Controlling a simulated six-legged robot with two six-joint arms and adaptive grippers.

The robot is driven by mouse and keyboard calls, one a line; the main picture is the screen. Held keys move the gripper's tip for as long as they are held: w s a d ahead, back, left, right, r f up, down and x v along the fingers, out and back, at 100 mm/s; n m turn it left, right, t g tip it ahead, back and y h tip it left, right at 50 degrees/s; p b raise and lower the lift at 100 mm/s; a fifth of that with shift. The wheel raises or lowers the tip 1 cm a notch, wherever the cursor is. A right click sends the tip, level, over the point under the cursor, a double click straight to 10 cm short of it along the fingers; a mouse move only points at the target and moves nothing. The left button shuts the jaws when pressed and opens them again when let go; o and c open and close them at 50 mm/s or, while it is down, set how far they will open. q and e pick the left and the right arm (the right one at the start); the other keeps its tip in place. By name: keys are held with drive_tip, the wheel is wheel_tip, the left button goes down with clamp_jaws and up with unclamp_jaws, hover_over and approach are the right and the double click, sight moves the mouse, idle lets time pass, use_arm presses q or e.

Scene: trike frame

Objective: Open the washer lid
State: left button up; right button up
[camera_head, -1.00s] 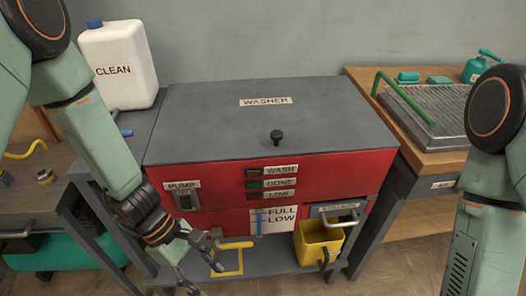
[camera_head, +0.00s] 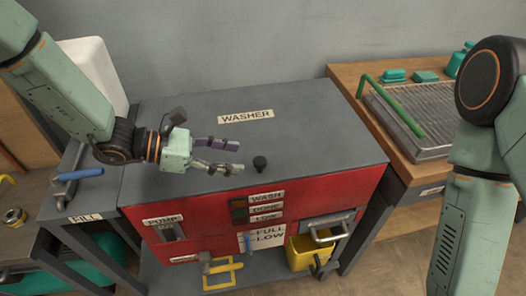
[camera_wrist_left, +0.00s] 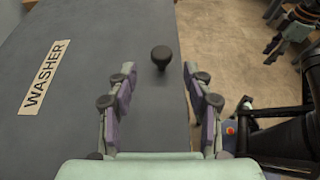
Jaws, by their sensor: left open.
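The washer is a red cabinet with a flat grey lid (camera_head: 300,125), which is shut. A "WASHER" label lies on the lid. A black knob (camera_head: 260,163) stands near the lid's front edge; it also shows in the left wrist view (camera_wrist_left: 161,57). My left gripper (camera_head: 236,157) is open and empty just left of the knob, above the lid. In the left wrist view the knob is beyond the fingertips (camera_wrist_left: 160,72), roughly centred between them.
A white jug (camera_head: 95,70) stands at the back left, partly behind my left arm. A blue-handled valve (camera_head: 80,174) is left of the lid. A wooden bench (camera_head: 345,72) with a wire rack (camera_head: 415,118) stands at the right.

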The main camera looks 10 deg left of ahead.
sight(257, 161)
use_arm(q)
drive_tip(key=shift+w+a+f, duration=0.15)
drive_tip(key=shift+a, duration=0.2)
drive_tip(key=shift+d, duration=0.25)
drive_tip(key=d, duration=0.2)
drive_tip(key=shift+s+d+f, duration=0.2)
drive_tip(key=shift+d, duration=0.15)
drive_tip(key=shift+w+d+f, duration=0.4)
drive_tip(key=shift+d, duration=0.2)
drive_tip(key=shift+w+d+f, duration=0.4)
drive_tip(key=shift+d, duration=0.2)
drive_tip(key=shift+w+d+f, duration=0.15)
drive_tip(key=shift+d+f, duration=0.05)
drive_tip(key=shift+d, duration=0.85)
drive_tip(key=shift+w+a+f, duration=0.1)
drive_tip(key=shift+a, duration=0.25)
drive_tip(key=shift+c, duration=0.8)
drive_tip(key=shift+d, duration=0.2)
drive_tip(key=c, duration=0.5)
clamp_jaws()
